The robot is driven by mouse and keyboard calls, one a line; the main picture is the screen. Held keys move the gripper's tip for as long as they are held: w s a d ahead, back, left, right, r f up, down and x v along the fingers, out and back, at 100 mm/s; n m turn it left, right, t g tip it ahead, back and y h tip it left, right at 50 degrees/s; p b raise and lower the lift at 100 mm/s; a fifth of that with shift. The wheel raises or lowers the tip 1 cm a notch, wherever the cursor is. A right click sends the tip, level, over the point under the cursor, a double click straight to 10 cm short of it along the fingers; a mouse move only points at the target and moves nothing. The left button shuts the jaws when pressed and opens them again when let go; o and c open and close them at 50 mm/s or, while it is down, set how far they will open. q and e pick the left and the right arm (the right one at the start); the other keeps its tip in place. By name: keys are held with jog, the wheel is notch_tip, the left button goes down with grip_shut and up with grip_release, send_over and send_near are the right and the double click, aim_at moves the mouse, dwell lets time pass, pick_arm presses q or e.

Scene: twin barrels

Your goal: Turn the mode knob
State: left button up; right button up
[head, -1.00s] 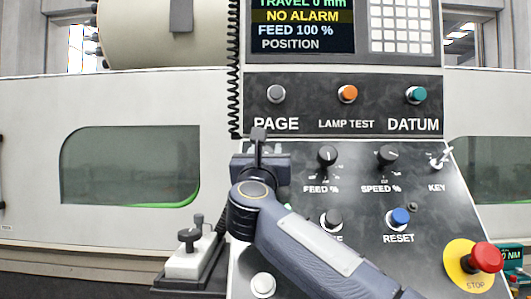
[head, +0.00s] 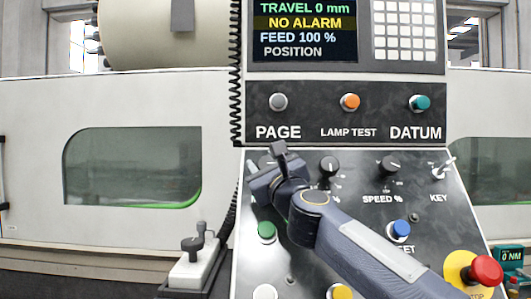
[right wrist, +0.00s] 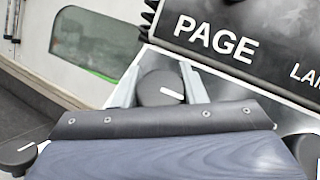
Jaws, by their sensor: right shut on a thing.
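A dark round knob (right wrist: 158,88) with a white pointer line sits between the fingers of my right gripper in the right wrist view. Its label is hidden, so I cannot read that it is the mode knob. In the head view, my right gripper (head: 264,166) is at the panel's upper left, below PAGE, and covers this knob. The right gripper is shut on the knob, with one finger on each side. The pointer line slants down to the right in the wrist view. My left gripper is not in view.
The FEED knob (head: 330,166) is close to the right of my gripper. The SPEED knob (head: 390,166), KEY switch (head: 441,168), blue RESET button (head: 401,229) and red STOP button (head: 486,271) lie further right. A green button (head: 266,230) is below. A coiled cable (head: 237,105) hangs at left.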

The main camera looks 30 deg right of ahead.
jog(key=n+y+p, duration=0.2)
jog(key=n+y, duration=0.1)
jog(key=shift+a+r+g, duration=0.1)
jog(key=shift+r+g, duration=0.05)
jog(key=shift+g, duration=0.15)
jog(key=shift+n+p, duration=0.4)
jog(key=n+g+y+p, duration=0.1)
jog(key=n+y+p, duration=0.1)
jog(key=n+g+y+p, duration=0.2)
jog(key=n+p, duration=0.1)
jog(key=n+g+y+p, duration=0.2)
jog(key=n+y+p, duration=0.1)
jog(key=shift+a+f, duration=0.2)
jog(key=shift+a, duration=0.05)
jog(key=n+g+p, duration=0.1)
jog(key=n+g+y, duration=0.1)
jog(key=shift+a+f+n+g+p, duration=0.1)
jog(key=shift+f+n+g+p, duration=0.2)
jog(key=shift+f+g+p, duration=0.1)
jog(key=shift+s+a+f+n+g, duration=0.1)
jog(key=shift+n+g, duration=0.45)
jog(key=shift+g, duration=0.05)
jog(key=shift+s+f+n+g, duration=0.1)
jog(key=shift+n+g, duration=0.45)
jog(key=shift+g, duration=0.05)
jog(key=shift+s+f+n+g, duration=0.1)
jog(key=shift+f+n+g, duration=0.05)
jog(key=shift+n+g, duration=1.3)
jog(key=shift+s+g, duration=0.1)
jog(key=shift+g, duration=0.35)
